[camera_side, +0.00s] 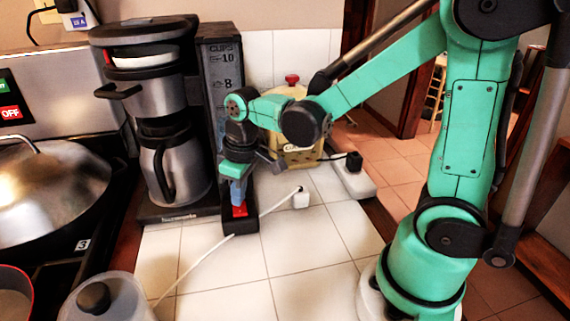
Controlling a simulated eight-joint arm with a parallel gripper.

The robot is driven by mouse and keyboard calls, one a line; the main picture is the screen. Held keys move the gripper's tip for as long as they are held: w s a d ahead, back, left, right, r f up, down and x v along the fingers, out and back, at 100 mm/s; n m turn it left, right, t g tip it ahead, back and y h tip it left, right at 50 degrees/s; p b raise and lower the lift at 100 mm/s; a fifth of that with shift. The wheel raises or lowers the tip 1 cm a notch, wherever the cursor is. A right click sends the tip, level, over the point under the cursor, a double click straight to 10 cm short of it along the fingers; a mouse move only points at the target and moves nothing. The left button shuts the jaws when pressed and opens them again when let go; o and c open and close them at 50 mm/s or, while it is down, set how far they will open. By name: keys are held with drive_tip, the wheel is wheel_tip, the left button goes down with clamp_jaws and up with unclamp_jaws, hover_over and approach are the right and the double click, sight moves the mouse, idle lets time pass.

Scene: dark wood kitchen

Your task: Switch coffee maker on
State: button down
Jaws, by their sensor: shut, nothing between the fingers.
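The coffee maker (149,80) stands on the tiled counter left of centre, with a steel carafe (177,165) on its base. Its dark water column (222,75) with cup marks is on the right side. A red switch (240,211) sits on the black foot (241,226) in front of that column. My gripper (238,203) points straight down and is shut and empty.
A stove with a lidded wok (45,190) is on the left. A clear lid with a black knob (95,297) is at the front left. A white cord with a plug (300,199) lies on the counter. A beige container (293,135) stands behind. The front tiles are mostly clear.

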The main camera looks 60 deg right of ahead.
sight(241, 211)
drive_tip(key=shift+f, duration=1.1)
idle(0.6)
drive_tip(key=shift+r, duration=3.55)
drive_tip(key=shift+s+d+r+m+t, duration=0.1)
drive_tip(key=shift+s+r+m+t, duration=0.15)
drive_tip(key=shift+s+m+t, duration=0.45)
drive_tip(key=shift+s+r+m+t, duration=0.3)
drive_tip(key=shift+s+t, duration=0.55)
drive_tip(key=shift+t, duration=0.25)
drive_tip(key=shift+s+d+r+m+t, duration=0.1)
drive_tip(key=shift+s+r+m+t, duration=0.1)
drive_tip(key=shift+s+m+t, duration=0.5)
